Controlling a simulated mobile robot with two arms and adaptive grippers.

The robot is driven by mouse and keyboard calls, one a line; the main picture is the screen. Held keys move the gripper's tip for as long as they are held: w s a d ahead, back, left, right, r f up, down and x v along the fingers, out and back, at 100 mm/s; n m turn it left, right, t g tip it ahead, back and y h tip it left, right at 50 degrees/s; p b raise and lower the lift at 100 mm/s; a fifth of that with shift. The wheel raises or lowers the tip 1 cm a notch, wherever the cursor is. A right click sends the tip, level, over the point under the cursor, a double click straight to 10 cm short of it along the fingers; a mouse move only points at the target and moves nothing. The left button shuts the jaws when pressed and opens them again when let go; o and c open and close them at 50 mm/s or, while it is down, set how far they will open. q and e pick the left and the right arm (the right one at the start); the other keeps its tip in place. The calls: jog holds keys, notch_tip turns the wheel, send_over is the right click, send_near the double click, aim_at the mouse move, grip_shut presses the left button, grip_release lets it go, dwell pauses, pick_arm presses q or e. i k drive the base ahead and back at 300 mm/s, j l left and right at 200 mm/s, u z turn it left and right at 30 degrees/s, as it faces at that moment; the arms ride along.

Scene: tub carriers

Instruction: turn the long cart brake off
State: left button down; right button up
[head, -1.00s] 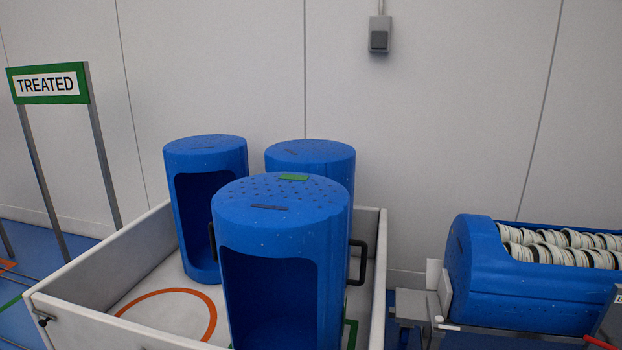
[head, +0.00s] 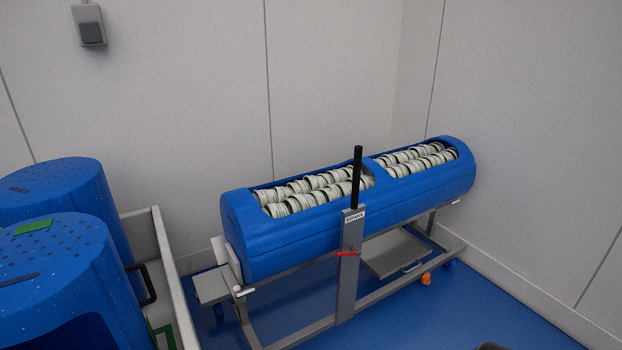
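The long cart (head: 318,328) is a grey metal frame against the back wall, carrying a long blue tub (head: 290,238). Two openings in the tub top show rows of pale ring-shaped pieces. A grey post (head: 349,280) stands on the cart's near side. A black-gripped lever (head: 357,178) rises almost upright from its top, above a small white label (head: 354,216) too small to read surely. A short red handle (head: 347,254) sticks out level from the post lower down. Which of these works the brake I cannot tell.
A pale-walled carrier (head: 165,265) with upright blue tubs (head: 60,255) stands at the left, close to the cart's left end. An orange caster part (head: 426,279) shows under the cart's right side.

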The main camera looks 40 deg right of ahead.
aim_at(355, 250)
jog(key=z, duration=1.7)
jog(key=i+l, duration=0.25)
jog(key=u, duration=0.05)
